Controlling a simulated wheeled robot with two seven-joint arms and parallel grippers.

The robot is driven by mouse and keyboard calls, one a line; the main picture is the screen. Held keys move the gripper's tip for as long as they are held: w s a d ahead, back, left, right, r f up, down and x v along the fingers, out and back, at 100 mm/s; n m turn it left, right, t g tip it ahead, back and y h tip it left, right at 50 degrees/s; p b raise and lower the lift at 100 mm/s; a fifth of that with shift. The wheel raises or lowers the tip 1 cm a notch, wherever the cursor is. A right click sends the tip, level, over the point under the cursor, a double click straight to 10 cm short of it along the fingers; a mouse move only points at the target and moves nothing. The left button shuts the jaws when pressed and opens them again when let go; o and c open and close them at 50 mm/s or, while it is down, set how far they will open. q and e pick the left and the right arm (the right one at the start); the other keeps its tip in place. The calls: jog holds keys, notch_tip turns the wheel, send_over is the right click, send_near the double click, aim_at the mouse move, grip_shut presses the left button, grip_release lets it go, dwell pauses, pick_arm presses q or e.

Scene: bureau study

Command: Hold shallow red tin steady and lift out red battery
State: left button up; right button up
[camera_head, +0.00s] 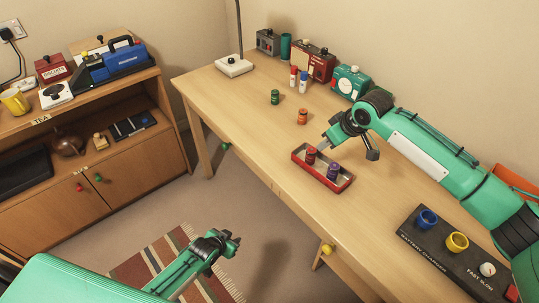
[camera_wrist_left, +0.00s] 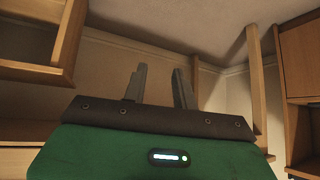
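The shallow red tin (camera_head: 345,188) lies on the desk near its front edge. A red battery (camera_head: 311,155) stands upright in its left part, and a purple battery (camera_head: 333,171) stands to the right of it. My right gripper (camera_head: 347,153) is just behind and above the tin, its fingers spread and nothing seen between them. It is apart from the red battery as far as I can tell. My left gripper (camera_head: 228,238) is out over the floor in front of the desk, away from the tin. The left wrist view shows its two fingers (camera_wrist_left: 160,85) apart and empty.
An orange battery (camera_head: 302,117) and a green one (camera_head: 275,97) stand on the desk behind the tin. Red and blue-capped cylinders (camera_head: 298,80) stand farther back. A dark charger (camera_head: 432,246) with coloured cups lies at right. The desk left of the tin is clear.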

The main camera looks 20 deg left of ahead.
aim_at(311, 156)
pick_arm(q)
jog(key=w+d+r+m+t+h, duration=0.1)
jog(key=w+d+r+t, duration=0.1)
jog(key=w+r, duration=0.5)
jog(key=w+d+r+m+t+h, duration=0.15)
jog(key=w+r, duration=0.25)
jog(key=r, duration=0.7)
jog(key=d+r+h, duration=0.1)
jog(key=d+r, duration=0.1)
jog(key=r, duration=0.3)
jog(key=w+d+r+h, duration=0.1)
jog(key=d+r, duration=0.1)
jog(key=r, duration=0.3)
jog(key=w+d+r+h, duration=0.1)
jog(key=d+r, duration=0.2)
jog(key=r, duration=0.1)
jog(key=shift+w+r, duration=0.25)
jog(key=shift+r, duration=0.15)
jog(key=x, duration=1.3)
jog(key=shift+w+d+f, duration=0.2)
jog(key=shift+f, duration=0.05)
grip_shut()
